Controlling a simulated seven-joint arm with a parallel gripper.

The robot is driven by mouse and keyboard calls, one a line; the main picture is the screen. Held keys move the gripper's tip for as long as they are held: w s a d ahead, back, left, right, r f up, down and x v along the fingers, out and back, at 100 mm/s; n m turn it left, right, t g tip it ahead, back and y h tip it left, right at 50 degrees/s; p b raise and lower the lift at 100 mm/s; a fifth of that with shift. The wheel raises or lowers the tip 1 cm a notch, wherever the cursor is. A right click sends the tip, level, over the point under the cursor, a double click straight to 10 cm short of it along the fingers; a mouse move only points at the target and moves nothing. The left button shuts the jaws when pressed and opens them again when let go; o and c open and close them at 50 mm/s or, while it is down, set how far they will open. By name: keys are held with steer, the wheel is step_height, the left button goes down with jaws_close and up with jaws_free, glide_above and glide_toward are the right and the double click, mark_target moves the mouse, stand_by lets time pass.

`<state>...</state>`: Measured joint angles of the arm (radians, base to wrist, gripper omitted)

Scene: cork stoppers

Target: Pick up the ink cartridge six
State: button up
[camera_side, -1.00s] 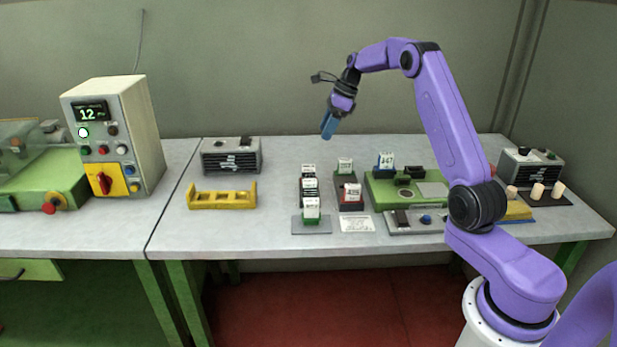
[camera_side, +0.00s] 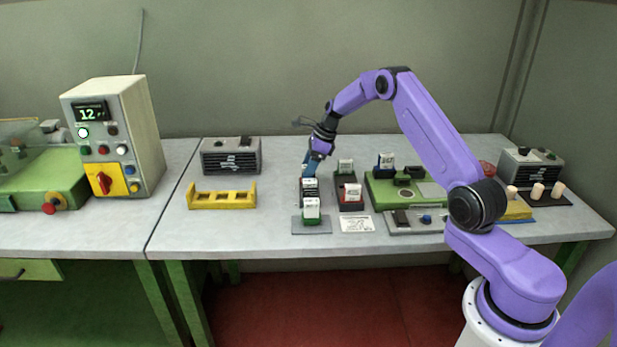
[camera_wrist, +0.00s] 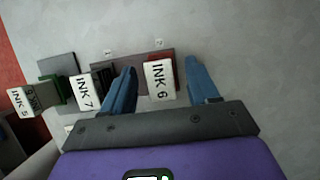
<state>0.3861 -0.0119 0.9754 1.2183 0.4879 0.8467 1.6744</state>
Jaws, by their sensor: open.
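The ink cartridge six (camera_wrist: 159,82) has a white label reading "INK 6" and a dark red edge. In the wrist view it stands at one end of a dark grey holder (camera_wrist: 134,64), between my two blue fingers. My gripper (camera_wrist: 162,78) is open, with one finger on each side of the cartridge and visible gaps. In the side view my gripper (camera_side: 310,172) is low over the far end of the left cartridge row and hides the cartridge there. I cannot tell how far down the fingers reach.
Ink cartridge seven (camera_wrist: 82,92) stands close beside my left finger in the wrist view. A green-based cartridge (camera_side: 311,209) stands at the row's near end. A second holder (camera_side: 352,205) stands just right. A yellow rack (camera_side: 222,203) lies left, with clear table between.

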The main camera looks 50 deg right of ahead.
steer(key=shift+x, duration=1.1)
steer(key=c, duration=1)
steer(key=shift+c, duration=0.2)
steer(key=shift+r, duration=0.1)
